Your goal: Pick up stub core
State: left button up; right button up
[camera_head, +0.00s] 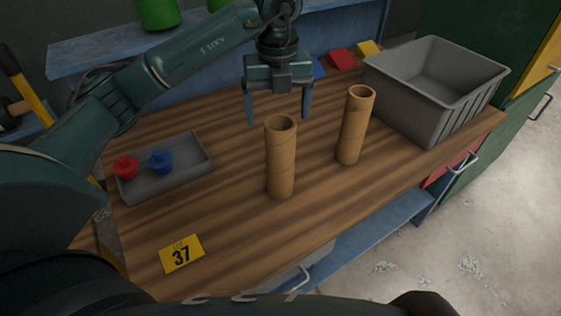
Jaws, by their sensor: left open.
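Two brown cardboard cores stand upright and apart on the wooden bench (220,235). The near core (281,165) is a little left of the far core (353,128); both have open tops, and I cannot tell which is the stub core. My left gripper (278,119) points down, open and empty, its two fingers spread to either side of the near core's rim in the picture. It seems to be above or behind that core, and I see no contact. My right gripper is not in view.
A grey bin (425,105) stands at the back right. A shallow grey tray (185,182) at left holds a red knob (125,167) and a blue knob (160,161). A yellow "37" card (181,254) lies in front. Red and yellow pieces lie at the back.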

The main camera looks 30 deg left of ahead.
aim_at(280, 128)
pick_arm(q)
notch_tip(280, 128, down, 4)
jog(key=shift+r, duration=0.25)
jog(key=shift+w+f+p, duration=0.2)
jog(key=shift+f+p, duration=0.05)
jog(key=shift+f, duration=0.65)
jog(key=shift+w+f+p, duration=0.15)
jog(key=shift+f+p, duration=0.15)
jog(key=shift+f, duration=0.6)
jog(key=shift+w+f+p, duration=0.2)
jog(key=shift+f+p, duration=0.05)
jog(key=shift+f, duration=0.65)
jog(key=shift+c, duration=0.4)
jog(key=c, duration=1.5)
